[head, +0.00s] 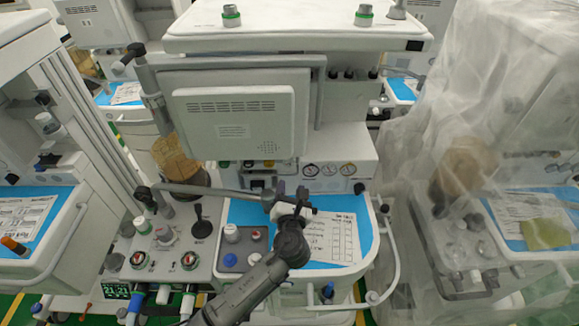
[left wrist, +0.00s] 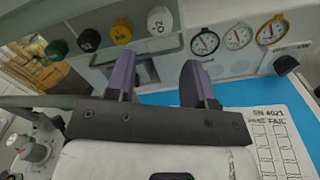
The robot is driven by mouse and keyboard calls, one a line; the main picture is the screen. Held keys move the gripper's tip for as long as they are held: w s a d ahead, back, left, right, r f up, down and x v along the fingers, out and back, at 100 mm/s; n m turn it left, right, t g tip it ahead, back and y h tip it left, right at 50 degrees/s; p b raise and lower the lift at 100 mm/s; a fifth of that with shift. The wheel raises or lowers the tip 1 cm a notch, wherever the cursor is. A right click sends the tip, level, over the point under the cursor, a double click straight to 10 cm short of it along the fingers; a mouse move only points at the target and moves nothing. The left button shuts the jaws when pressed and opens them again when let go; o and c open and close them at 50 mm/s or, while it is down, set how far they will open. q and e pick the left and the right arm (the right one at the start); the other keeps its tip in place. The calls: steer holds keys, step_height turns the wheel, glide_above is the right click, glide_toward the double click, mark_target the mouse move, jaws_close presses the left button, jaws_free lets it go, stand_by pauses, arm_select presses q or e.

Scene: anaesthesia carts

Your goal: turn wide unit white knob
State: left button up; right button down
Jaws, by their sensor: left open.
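In the left wrist view a white octagonal knob (left wrist: 160,20) marked O2 ends a row with green, black and yellow knobs on the wide unit's front. In the head view this row sits just under the grey screen and shows small. My left gripper (head: 291,192) is over the blue work surface, in front of that panel. In the left wrist view its two purple fingers (left wrist: 158,70) are apart with nothing between them, pointing toward the panel below the white knob, not touching it. Another white knob (head: 231,232) stands on a grey block left of my arm. My right gripper is not in view.
Three round gauges (left wrist: 238,36) sit right of the knob row. A grey bar (head: 215,190) crosses left of my gripper. A paper form (head: 332,238) lies on the blue surface (head: 240,212). A plastic-draped cart (head: 490,150) stands at right, another cart (head: 35,220) at left.

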mark_target(289, 164)
arm_select(q)
steer(key=w+b, duration=0.2)
steer(key=w, duration=0.6)
steer(key=shift+a, duration=0.1)
steer(key=shift+w, duration=0.75)
steer(key=shift+c, duration=0.5)
steer(key=c, duration=0.6)
steer(key=shift+o, duration=0.2)
steer(key=shift+n, duration=2)
